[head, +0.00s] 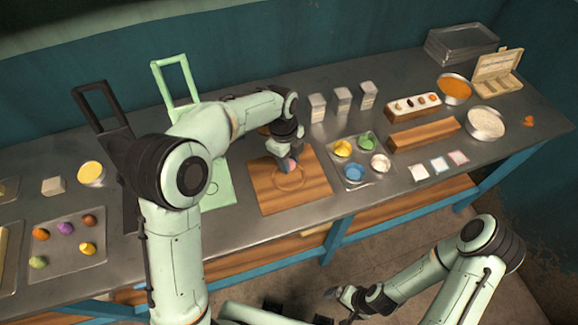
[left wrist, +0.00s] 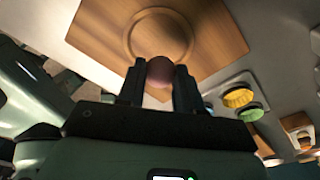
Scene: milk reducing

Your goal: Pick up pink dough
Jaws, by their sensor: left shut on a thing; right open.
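The pink dough (head: 291,164) is a small ball, partly hidden by my left gripper (head: 287,162), which is shut on it over the wooden board (head: 310,197). In the left wrist view the dough (left wrist: 160,72) sits between the two fingers of the left gripper (left wrist: 160,86), with the board's round groove beyond it. I cannot tell the exact height of the dough over the board. My right gripper (head: 346,298) is open and empty, low in front of the table, away from the dough.
A tray of coloured bowls (head: 352,160) stands right of the board. A tray with several coloured balls (head: 85,245) lies at the left. Black (head: 98,105) and green (head: 172,80) stands with handles rise behind my left arm. Several white boxes (head: 342,99) stand behind.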

